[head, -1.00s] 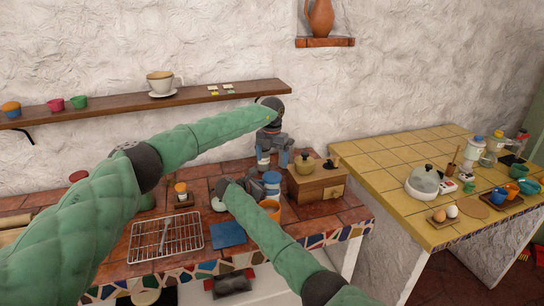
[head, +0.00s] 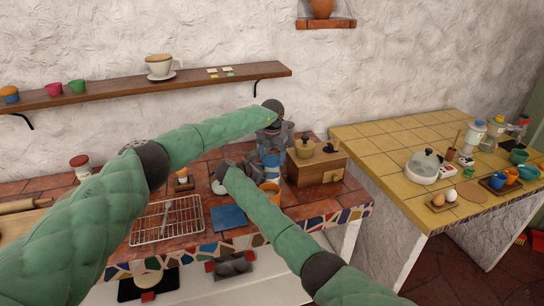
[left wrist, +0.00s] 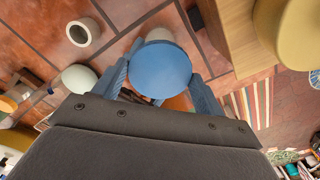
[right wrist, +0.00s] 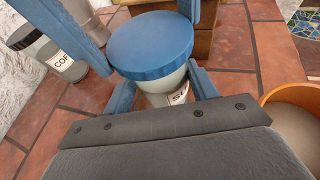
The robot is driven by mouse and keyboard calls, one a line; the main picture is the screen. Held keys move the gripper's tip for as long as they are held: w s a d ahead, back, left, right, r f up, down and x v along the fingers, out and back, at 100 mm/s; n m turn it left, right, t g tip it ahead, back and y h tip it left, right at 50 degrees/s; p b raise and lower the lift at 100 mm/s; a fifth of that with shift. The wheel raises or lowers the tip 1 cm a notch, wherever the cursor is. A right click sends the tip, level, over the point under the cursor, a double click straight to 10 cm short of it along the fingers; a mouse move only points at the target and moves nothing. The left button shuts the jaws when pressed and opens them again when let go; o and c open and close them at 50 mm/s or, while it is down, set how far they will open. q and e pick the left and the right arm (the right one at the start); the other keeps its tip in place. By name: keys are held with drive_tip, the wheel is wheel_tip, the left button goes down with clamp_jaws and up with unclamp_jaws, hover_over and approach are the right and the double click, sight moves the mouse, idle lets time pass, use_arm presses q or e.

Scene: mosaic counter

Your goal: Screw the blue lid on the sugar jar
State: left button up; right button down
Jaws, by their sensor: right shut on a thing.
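The blue lid (right wrist: 150,42) sits on top of the sugar jar (right wrist: 176,92) in the right wrist view and looks about level; the threads are hidden. The jar is pale, with part of its label showing. My right gripper (right wrist: 158,86) is shut on the jar below the lid. My left gripper (left wrist: 162,72) is above, with its fingers open on either side of the lid (left wrist: 158,72). In the head view my left gripper (head: 271,150) comes down over the lid and my right gripper (head: 247,170) is low beside it; the jar is mostly hidden there.
An orange cup (head: 268,187) stands close in front of the jar. A wooden box (head: 316,168) stands to the right. A wire rack (head: 150,225) and a blue tile (head: 228,217) lie at the front. Coffee canisters (right wrist: 60,62) stand behind.

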use_arm(q)
drive_tip(key=c, duration=0.4)
drive_tip(key=shift+c, duration=0.2)
drive_tip(key=o, duration=1.1)
drive_tip(key=shift+o, duration=0.2)
drive_tip(key=shift+r, duration=0.1)
wheel_tip(320, 180, up, 12)
